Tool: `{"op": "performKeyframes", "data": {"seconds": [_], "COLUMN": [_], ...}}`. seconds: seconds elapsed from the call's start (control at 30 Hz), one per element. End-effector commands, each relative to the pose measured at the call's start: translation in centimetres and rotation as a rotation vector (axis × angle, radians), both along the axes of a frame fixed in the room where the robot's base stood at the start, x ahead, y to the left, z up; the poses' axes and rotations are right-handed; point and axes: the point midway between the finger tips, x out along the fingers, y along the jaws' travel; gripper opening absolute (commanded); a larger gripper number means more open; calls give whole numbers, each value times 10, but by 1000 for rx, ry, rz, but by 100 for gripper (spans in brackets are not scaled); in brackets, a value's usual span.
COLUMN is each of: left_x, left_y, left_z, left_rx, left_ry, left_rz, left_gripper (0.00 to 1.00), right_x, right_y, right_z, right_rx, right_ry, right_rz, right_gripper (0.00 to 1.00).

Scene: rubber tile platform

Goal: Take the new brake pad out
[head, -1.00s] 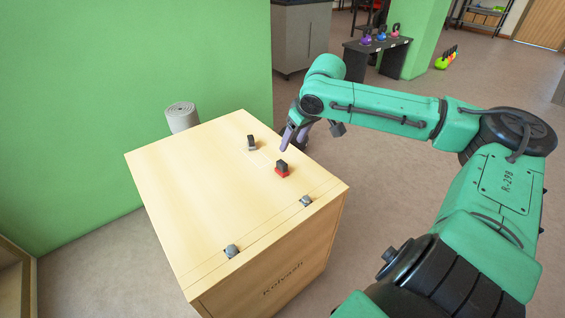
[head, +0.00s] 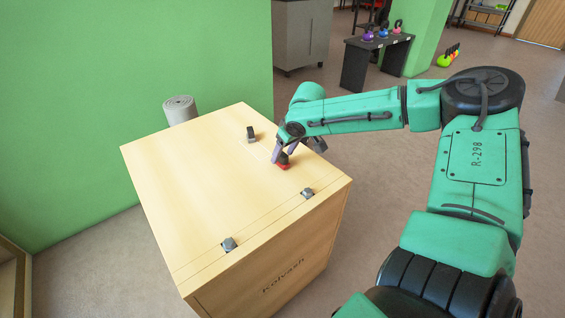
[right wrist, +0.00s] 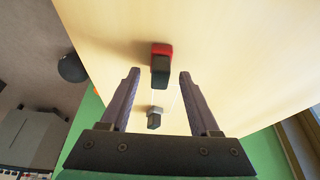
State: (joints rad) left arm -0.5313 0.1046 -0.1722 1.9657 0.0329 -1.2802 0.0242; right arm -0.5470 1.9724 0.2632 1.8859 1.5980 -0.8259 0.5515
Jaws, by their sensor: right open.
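A small red block with a dark upper part (head: 283,166) stands on the top of a pale wooden box (head: 200,180). My right gripper (head: 284,153) is open just above it and partly hides it. In the right wrist view, the red block (right wrist: 162,49) lies ahead, with its dark part between the two spread fingertips (right wrist: 159,73). A grey block with a dark part (head: 251,135) stands farther back on the box top. I cannot tell whether either block is the brake pad. My left gripper is not in view.
Two metal latches (head: 228,244) (head: 307,193) sit along the box's front top edge. A grey roll (head: 180,110) stands behind the box by the green wall (head: 140,60). The left part of the box top is clear.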

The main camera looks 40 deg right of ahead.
Motion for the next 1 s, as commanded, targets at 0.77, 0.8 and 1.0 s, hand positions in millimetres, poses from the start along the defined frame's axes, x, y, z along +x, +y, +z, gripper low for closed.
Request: {"op": "performKeyframes", "data": {"seconds": [0.77,0.8,1.0], "left_x": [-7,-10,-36], "left_y": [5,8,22], "left_z": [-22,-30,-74], "left_rx": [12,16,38], "left_ry": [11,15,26], "left_rz": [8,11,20], "left_gripper": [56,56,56], "right_x": [1,1,1], "right_y": [0,0,0], "right_z": [41,56,135], "right_rx": [1,1,-1], "right_ry": [-6,-7,-6], "right_rz": [-1,-1,0], "right_gripper": [0,0,0]}}
